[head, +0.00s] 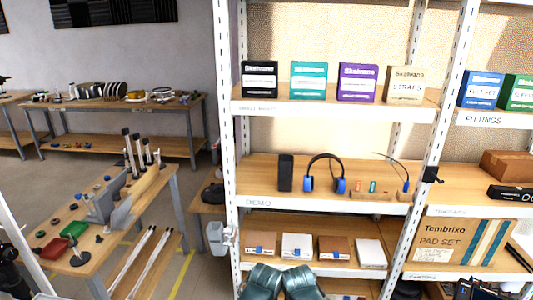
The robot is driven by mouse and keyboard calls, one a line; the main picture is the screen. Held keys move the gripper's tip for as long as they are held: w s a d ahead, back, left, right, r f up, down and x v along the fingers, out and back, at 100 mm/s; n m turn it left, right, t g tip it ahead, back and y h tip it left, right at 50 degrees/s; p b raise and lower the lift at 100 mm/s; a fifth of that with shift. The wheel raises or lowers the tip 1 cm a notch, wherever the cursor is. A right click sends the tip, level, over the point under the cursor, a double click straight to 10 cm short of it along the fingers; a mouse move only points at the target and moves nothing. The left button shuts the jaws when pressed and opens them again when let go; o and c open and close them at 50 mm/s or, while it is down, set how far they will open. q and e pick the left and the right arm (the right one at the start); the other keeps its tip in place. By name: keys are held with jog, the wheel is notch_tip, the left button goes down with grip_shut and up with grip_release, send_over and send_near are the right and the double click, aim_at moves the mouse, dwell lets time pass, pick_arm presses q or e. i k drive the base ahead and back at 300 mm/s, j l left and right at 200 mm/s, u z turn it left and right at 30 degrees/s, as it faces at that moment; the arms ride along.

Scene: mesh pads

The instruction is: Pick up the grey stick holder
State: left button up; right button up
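A smaller grey box-like piece (217,237) hangs at the shelf's left post. I make out neither of my grippers clearly. Dark shapes at the left edge and the bottom right corner are cut off and too unclear to name.
A white-framed shelf (228,150) with boxes and headphones (325,175) fills the right. Two teal shapes (265,281) show at bottom centre. Floor shows between table and shelf.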

aim_at(215, 231)
jog(key=i+j+u, duration=0.25)
jog(key=i+j, duration=0.4)
jog(key=i+j+u, duration=0.2)
jog(key=i+j, duration=0.35)
jog(key=i, duration=0.2)
